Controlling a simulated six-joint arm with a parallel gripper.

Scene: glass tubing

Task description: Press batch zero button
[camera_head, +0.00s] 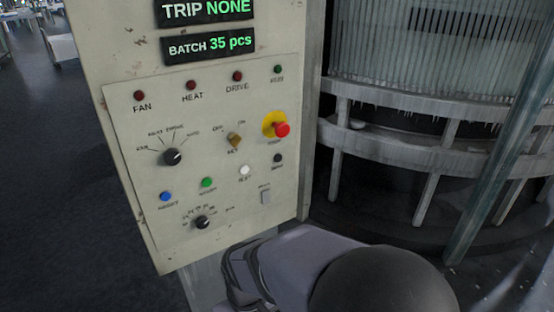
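A cream control panel (130,180) stands at the left middle. Its batch display (210,46) reads "BATCH 35 pcs". Lower on the panel are a blue button (165,196), a green button (207,182), a white button (245,170) and a small black button (277,158). The small labels under these are too blurred to read surely, so I cannot tell which is the batch zero button. Nothing touches the buttons in this view. My arm shows at the bottom, below and right of the panel; my gripper's fingers are not visible.
A red mushroom button (281,129) on a yellow plate, a black selector knob (172,157), a brass-coloured switch (234,140) and a lower black knob (202,222) stick out nearby. A round machine with a metal ring (430,158) stands at the right. Open floor (60,180) lies left.

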